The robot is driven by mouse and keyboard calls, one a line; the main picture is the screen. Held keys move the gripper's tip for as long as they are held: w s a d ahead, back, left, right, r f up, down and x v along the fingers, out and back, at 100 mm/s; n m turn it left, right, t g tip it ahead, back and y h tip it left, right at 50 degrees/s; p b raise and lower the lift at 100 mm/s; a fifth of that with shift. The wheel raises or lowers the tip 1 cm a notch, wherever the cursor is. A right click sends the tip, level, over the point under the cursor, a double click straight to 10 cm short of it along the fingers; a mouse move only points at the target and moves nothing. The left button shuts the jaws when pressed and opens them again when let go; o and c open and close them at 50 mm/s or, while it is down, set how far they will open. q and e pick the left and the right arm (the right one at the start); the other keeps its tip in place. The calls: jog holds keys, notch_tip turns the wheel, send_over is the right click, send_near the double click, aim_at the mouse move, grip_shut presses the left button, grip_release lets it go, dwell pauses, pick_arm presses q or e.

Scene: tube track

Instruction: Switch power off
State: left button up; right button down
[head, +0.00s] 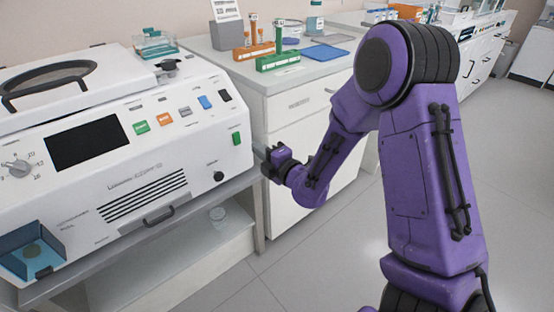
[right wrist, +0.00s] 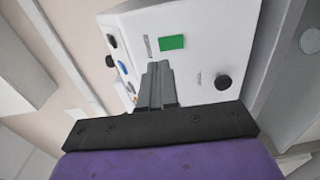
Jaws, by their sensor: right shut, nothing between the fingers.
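A white machine (head: 110,150) with a dark screen fills the left of the head view. A green switch (head: 236,139) sits at the right end of its front panel, and a round black knob (head: 219,176) sits below it. In the right wrist view the green switch (right wrist: 172,43) is just beyond the fingertips, and the black knob (right wrist: 223,82) is to their right. My right gripper (head: 264,152) is shut and empty, beside the machine's right end; its fingers (right wrist: 158,68) appear together, with no clear contact. My left gripper is out of view.
Green (head: 142,127), orange (head: 165,119), blue (head: 205,102) and black (head: 225,95) buttons line the upper panel. A white drawer cabinet (head: 300,115) stands right of the machine, with tube racks (head: 277,62) on top. The floor at right is clear.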

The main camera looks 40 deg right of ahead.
jog(key=s, duration=0.5)
jog(key=shift+s, duration=0.3)
